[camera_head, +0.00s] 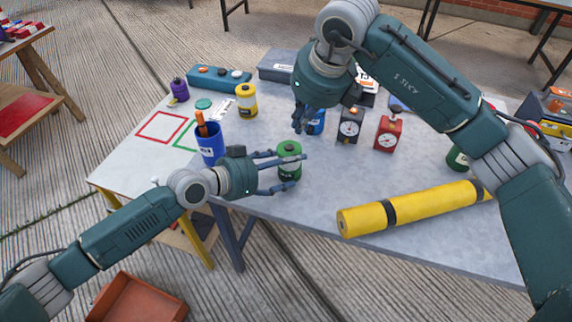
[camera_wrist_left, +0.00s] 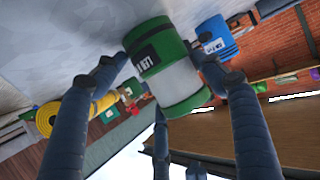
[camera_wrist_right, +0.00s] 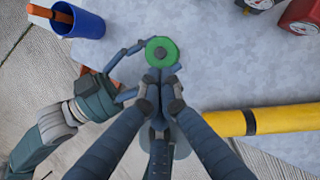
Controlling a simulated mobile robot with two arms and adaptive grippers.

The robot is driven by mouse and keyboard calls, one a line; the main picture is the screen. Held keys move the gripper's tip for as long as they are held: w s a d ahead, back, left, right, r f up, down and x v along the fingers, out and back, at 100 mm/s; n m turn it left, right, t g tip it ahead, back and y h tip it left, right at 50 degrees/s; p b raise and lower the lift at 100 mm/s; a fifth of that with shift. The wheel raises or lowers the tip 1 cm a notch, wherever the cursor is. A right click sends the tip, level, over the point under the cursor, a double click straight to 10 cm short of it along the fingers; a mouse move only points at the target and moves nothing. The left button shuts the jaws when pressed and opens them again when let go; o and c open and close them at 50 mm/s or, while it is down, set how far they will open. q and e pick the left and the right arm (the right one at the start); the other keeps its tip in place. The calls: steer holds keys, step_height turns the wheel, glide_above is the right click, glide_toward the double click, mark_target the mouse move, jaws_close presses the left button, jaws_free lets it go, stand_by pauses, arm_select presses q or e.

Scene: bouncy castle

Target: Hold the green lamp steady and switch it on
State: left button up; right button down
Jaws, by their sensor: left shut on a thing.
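The green lamp (camera_head: 289,162) stands upright near the table's front edge, with a green top and base and a paler middle. My left gripper (camera_head: 286,171) is shut on it from the left, its fingers on either side of the body. The left wrist view shows the lamp (camera_wrist_left: 165,70) between the fingers, with a dark label band. My right gripper (camera_head: 301,130) hangs above and behind the lamp, fingers pointing down. In the right wrist view its fingertips (camera_wrist_right: 160,80) are together and empty, beside the lamp's round green top with a dark centre button (camera_wrist_right: 160,53).
A blue cup (camera_head: 210,150) with an orange-handled tool stands left of the lamp. A yellow roll (camera_head: 415,207) lies along the front right. A blue lamp (camera_head: 317,123), a black timer (camera_head: 350,127) and a red timer (camera_head: 389,134) stand behind. A yellow lamp (camera_head: 246,100) is farther back.

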mark_target(295, 148)
arm_select(q)
steer(key=shift+s+f, duration=0.1)
arm_select(e)
steer(key=shift+f, duration=0.1)
steer(key=shift+w+a+f+n+t+y, duration=0.25)
steer(key=shift+w+f+n+y, duration=0.75)
steer(key=shift+n, duration=1.85)
steer(key=shift+w+f+n+t+y, duration=0.2)
steer(key=shift+f+n+t+y, duration=0.35)
steer(key=shift+f+n, duration=1.7)
steer(key=shift+w+a+f+n+t+y, duration=0.25)
steer(key=shift+w+f+n+y, duration=0.5)
steer(key=shift+n, duration=2.75)
steer(key=shift+s+d, duration=0.1)
steer(key=shift+s, duration=0.1)
